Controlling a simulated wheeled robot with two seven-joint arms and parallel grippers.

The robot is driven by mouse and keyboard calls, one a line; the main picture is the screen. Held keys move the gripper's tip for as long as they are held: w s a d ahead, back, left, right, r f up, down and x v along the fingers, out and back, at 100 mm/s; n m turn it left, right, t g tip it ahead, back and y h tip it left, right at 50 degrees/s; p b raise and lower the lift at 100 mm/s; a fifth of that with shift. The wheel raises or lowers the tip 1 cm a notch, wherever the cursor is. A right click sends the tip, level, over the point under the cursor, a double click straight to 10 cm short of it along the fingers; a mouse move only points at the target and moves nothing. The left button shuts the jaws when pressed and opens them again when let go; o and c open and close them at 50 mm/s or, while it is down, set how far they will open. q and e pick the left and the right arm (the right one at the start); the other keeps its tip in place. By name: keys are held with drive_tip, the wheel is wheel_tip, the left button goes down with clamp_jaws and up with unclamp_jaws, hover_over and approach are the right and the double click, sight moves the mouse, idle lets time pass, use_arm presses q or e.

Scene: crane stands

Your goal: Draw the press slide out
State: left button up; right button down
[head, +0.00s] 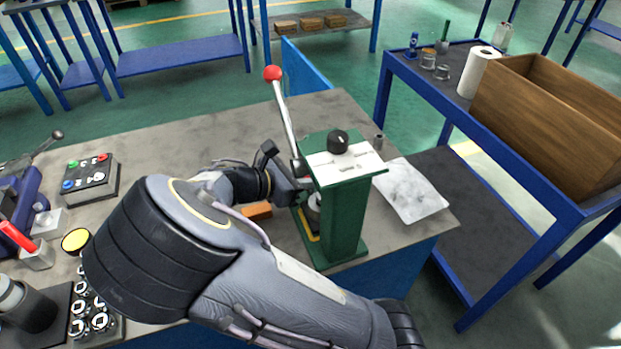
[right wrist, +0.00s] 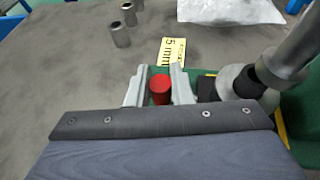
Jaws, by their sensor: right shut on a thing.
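The green press (head: 345,215) stands near the front edge of the workbench. It has a lever with a red ball (head: 272,73) and a white top plate with a black knob. My right gripper (head: 302,188) reaches in low at the press's left side. In the right wrist view, its two fingers (right wrist: 158,77) are closed around a red knob (right wrist: 160,90) at the green base, beside the metal press column (right wrist: 242,82). The slide itself is mostly hidden by the gripper and press frame, so its position cannot be told. My left gripper is in neither view.
A yellow 5 mm label (right wrist: 172,52) and metal cylinders (right wrist: 120,35) lie beyond the gripper. A clear bag (head: 410,190) lies right of the press. An orange block (head: 257,210) is by my arm. A button box (head: 90,177) stands left. A blue cart holds a wooden crate (head: 540,125).

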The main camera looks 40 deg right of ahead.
drive_tip(key=w+p, duration=0.1)
drive_tip(key=w, duration=0.1)
drive_tip(key=w+d+p, duration=0.1)
drive_tip(key=w, duration=0.1)
drive_tip(key=w+d+p, duration=0.1)
drive_tip(key=w, duration=0.1)
drive_tip(key=shift+r, duration=0.15)
drive_tip(key=shift+w, duration=0.25)
drive_tip(key=c, duration=1.3)
unclamp_jaws()
drive_tip(key=shift+w, duration=0.1)
drive_tip(key=shift+a, duration=0.1)
drive_tip(key=p+v, duration=0.1)
drive_tip(key=v, duration=0.6)
drive_tip(key=shift+a, duration=0.25)
